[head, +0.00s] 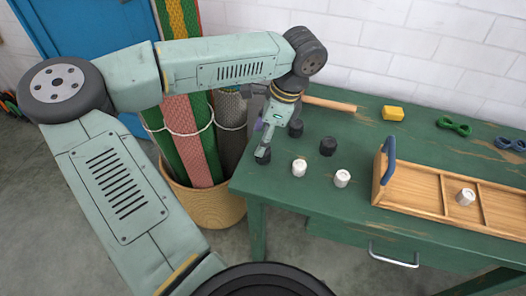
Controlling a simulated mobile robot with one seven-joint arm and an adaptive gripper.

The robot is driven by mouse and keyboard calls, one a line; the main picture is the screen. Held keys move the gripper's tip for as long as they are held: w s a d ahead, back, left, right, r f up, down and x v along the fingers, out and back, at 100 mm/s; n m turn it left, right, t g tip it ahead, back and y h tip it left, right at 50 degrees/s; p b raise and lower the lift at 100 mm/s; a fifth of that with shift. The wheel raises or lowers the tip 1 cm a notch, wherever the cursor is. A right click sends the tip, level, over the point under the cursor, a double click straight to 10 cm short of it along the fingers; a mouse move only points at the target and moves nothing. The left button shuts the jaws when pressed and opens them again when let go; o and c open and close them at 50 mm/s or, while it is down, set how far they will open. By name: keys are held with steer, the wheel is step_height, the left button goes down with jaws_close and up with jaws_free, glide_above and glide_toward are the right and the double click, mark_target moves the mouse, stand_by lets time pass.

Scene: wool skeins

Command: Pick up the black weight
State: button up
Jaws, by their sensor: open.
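One black weight (327,146) stands upright on the green table (345,215), clear of my gripper. A second small dark piece (295,129), which looks like another black weight, stands close to the right of my gripper, partly hidden by it. My gripper (264,150) points down over the table's left end, to the left of both dark pieces. Its jaws are open, and I see nothing held in them. The jaws are small here and overlap each other in this view.
White weights (299,168) (342,178) stand in front of the black one. A wooden tray (408,198) with a blue handle holds another white weight (466,197). A yellow block (393,113), green (453,126) and blue pieces lie behind. A basket (212,208) of rolls stands left.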

steer(key=f+p, duration=0.1)
steer(key=f, duration=0.1)
steer(key=f+p, duration=0.1)
steer(key=f, duration=0.2)
steer(key=shift+w+d, duration=0.1)
steer(key=shift+w, duration=0.1)
steer(key=shift+f, duration=0.3)
steer(key=shift+c, duration=0.3)
jaws_close()
